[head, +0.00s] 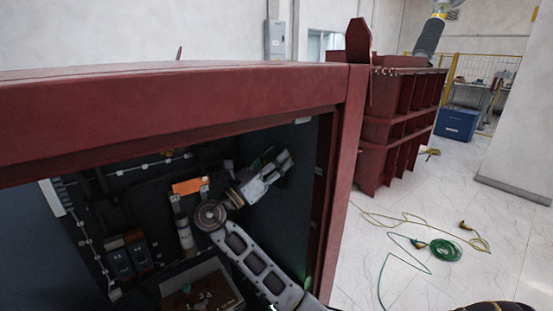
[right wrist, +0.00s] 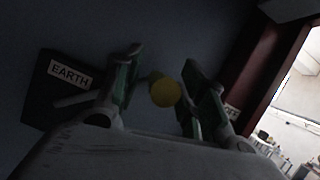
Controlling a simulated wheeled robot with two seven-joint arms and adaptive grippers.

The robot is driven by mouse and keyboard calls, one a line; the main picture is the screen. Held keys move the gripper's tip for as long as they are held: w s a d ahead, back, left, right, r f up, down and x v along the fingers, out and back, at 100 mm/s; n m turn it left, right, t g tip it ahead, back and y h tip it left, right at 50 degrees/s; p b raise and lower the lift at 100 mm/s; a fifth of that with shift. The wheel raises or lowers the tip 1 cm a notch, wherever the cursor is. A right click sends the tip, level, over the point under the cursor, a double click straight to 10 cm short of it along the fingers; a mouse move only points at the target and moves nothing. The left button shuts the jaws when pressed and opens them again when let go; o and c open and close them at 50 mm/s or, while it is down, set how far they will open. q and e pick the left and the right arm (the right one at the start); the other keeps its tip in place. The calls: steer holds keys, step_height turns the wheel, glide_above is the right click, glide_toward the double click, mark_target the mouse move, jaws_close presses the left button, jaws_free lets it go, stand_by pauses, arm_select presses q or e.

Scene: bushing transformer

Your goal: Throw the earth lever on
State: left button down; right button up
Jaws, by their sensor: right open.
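The earth lever shows in the right wrist view as a round yellow knob (right wrist: 165,92) in front of a dark wall. A dark plate with a white EARTH label (right wrist: 70,75) is to its left. My right gripper (right wrist: 162,84) is open, with one finger on each side of the knob; whether either finger touches it I cannot tell. In the head view my right gripper (head: 283,166) is inside the red cabinet (head: 180,98), close to its dark right inner wall. The lever cannot be made out there. My left gripper is not in view.
An orange block (head: 187,186), a pale cylinder (head: 184,232) and an open-topped box (head: 203,291) are inside the cabinet, left of my right arm. The cabinet's red right post (head: 344,185) stands close beside the gripper. A green cable coil (head: 446,250) lies on the floor outside.

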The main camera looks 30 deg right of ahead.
jaws_close()
stand_by(0.3)
steer(key=shift+f, duration=0.1)
